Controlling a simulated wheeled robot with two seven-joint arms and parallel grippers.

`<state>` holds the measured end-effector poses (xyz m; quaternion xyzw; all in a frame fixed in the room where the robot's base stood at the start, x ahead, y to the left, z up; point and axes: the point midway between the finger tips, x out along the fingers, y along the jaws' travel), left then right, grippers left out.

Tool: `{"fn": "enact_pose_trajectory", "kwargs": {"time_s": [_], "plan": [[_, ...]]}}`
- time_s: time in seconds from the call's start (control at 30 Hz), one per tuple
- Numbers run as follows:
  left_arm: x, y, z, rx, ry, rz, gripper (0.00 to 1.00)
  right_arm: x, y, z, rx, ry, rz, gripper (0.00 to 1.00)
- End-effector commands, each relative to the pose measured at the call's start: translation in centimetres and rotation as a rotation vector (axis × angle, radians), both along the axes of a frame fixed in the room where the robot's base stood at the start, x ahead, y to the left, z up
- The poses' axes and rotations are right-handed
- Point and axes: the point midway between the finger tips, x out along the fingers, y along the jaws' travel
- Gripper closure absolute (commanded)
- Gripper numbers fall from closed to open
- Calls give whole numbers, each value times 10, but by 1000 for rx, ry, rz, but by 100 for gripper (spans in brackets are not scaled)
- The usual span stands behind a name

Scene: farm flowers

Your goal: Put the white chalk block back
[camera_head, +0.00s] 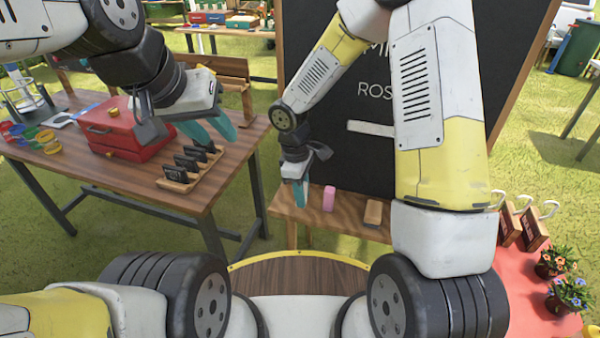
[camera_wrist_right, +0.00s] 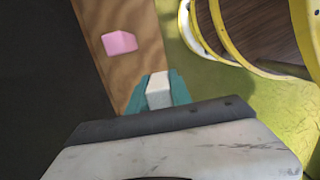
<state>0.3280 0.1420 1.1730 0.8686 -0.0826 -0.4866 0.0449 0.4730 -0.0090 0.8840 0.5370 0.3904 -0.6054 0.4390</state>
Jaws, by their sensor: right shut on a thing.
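The white chalk block (camera_wrist_right: 158,93) is between the teal fingers of my right gripper (camera_wrist_right: 158,95) in the right wrist view. In the head view my right gripper (camera_head: 300,192) points down at the left end of the wooden ledge (camera_head: 345,222) below the blackboard (camera_head: 340,95). I cannot tell whether the block touches the ledge. A pink chalk block (camera_head: 329,198) rests on the ledge just right of this gripper; it also shows in the right wrist view (camera_wrist_right: 119,42). My left gripper (camera_head: 210,130) is open and empty over the left table's right end.
A brown block (camera_head: 373,212) lies farther right on the ledge. The left table (camera_head: 110,180) holds a red box (camera_head: 122,130) and a wooden rack (camera_head: 178,184) with small black signs. Flower pots (camera_head: 567,302) and hanging signs (camera_head: 535,230) stand at the right.

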Motion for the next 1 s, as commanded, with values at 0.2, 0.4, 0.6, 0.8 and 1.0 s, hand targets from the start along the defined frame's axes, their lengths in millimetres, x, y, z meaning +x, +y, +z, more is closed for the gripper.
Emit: {"fn": "enact_pose_trajectory", "kwargs": {"time_s": [0.2, 0.4, 0.6, 0.8, 1.0], "plan": [[0, 0, 0, 0, 0, 0, 64, 37, 5, -4, 0, 0, 0, 100], [0, 0, 0, 0, 0, 0, 64, 50, 6, -5, -1, 0, -1, 100], [0, 0, 0, 0, 0, 0, 64, 49, 6, -35, -2, 2, 2, 100], [0, 0, 0, 0, 0, 0, 64, 50, 6, -40, -1, -2, 1, 100], [0, 0, 0, 0, 0, 0, 64, 50, 6, -43, -1, -1, 0, 100]]}}
